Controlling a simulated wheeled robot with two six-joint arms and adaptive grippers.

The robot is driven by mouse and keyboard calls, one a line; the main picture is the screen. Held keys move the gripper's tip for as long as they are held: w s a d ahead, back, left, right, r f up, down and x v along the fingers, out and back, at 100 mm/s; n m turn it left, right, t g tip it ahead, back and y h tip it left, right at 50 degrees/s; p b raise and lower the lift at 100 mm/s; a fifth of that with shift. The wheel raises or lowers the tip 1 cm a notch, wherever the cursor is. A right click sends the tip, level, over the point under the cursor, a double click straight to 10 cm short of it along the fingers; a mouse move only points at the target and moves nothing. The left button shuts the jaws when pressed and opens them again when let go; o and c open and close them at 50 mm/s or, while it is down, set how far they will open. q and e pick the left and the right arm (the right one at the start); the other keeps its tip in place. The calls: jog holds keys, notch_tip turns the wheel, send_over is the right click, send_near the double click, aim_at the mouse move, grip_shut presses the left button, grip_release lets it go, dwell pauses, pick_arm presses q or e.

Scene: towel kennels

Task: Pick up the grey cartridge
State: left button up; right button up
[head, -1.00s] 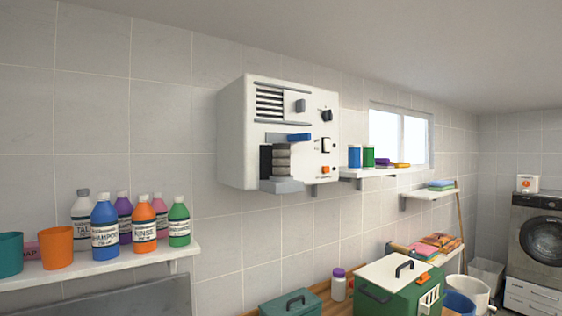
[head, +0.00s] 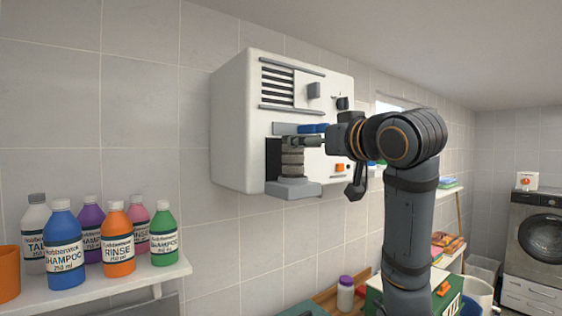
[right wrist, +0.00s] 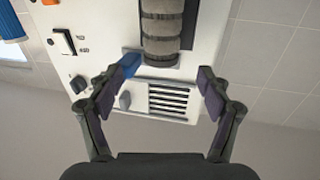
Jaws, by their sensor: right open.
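The grey cartridge (head: 292,162), a ribbed upright cylinder with darker bands, sits in the dark recess of the white wall-mounted machine (head: 232,130). It also shows in the right wrist view (right wrist: 162,32), at the top middle. My right gripper (head: 325,165) is in front of the machine, one finger reaching across the cartridge's upper end in the head view. In the right wrist view my right gripper (right wrist: 158,86) is open and empty, its fingers wide apart, with the cartridge beyond them. Contact cannot be told. My left gripper is not in view.
A blue lever (head: 313,128) sits just above the cartridge, and a grey ledge (head: 292,190) juts out below it. Several bottles (head: 117,240) stand on a white shelf (head: 170,276) at the left. The wall between shelf and machine is bare.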

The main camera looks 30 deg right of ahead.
aim_at(293, 159)
jog(key=w+p, duration=0.2)
jog(key=w, duration=0.1)
jog(key=w+p, duration=0.1)
jog(key=w, duration=0.1)
jog(key=shift+w+d+r, duration=0.25)
jog(key=shift+d, duration=0.1)
jog(key=shift+w+r+p, duration=0.2)
jog(key=shift+w+p, duration=0.9)
jog(key=shift+p, duration=0.05)
jog(key=shift+w, duration=0.35)
jog(key=shift+w+d+f, duration=0.1)
jog(key=shift+w+f, duration=0.2)
jog(key=shift+w, duration=0.2)
jog(key=shift+s+r, duration=0.1)
jog(key=shift+s, duration=0.1)
jog(key=c, duration=1.3)
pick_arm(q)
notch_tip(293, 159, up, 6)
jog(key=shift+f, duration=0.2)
pick_arm(e)
jog(key=shift+w, duration=0.1)
